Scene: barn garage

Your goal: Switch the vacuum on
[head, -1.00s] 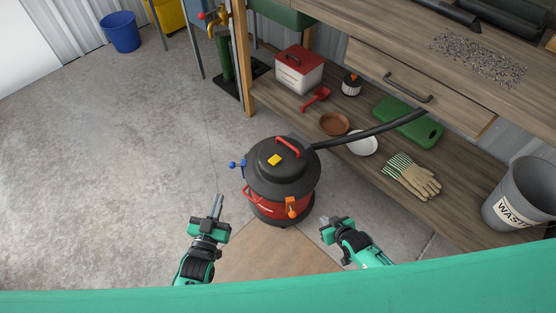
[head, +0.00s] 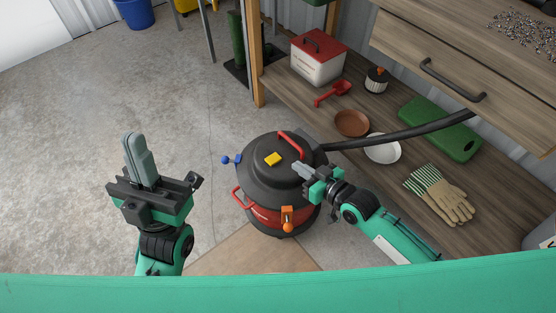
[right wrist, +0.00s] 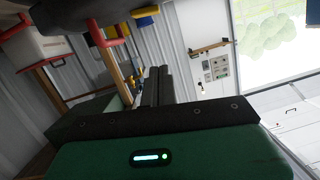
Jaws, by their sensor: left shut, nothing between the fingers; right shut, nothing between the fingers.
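The vacuum (head: 262,205) stands upright on the floor, with a red drum and a black lid (head: 257,176). A yellow switch (head: 273,159) sits on top of the lid, beside a red handle (head: 293,143). My left gripper (head: 133,140) is shut and empty, raised left of the vacuum.
A black hose (head: 400,133) runs from the vacuum rightward over the low wooden shelf. The shelf holds a red-and-white box (head: 318,62), a red scoop (head: 333,92), a brown dish (head: 352,123) and gloves (head: 445,196). The floor left of the vacuum is clear.

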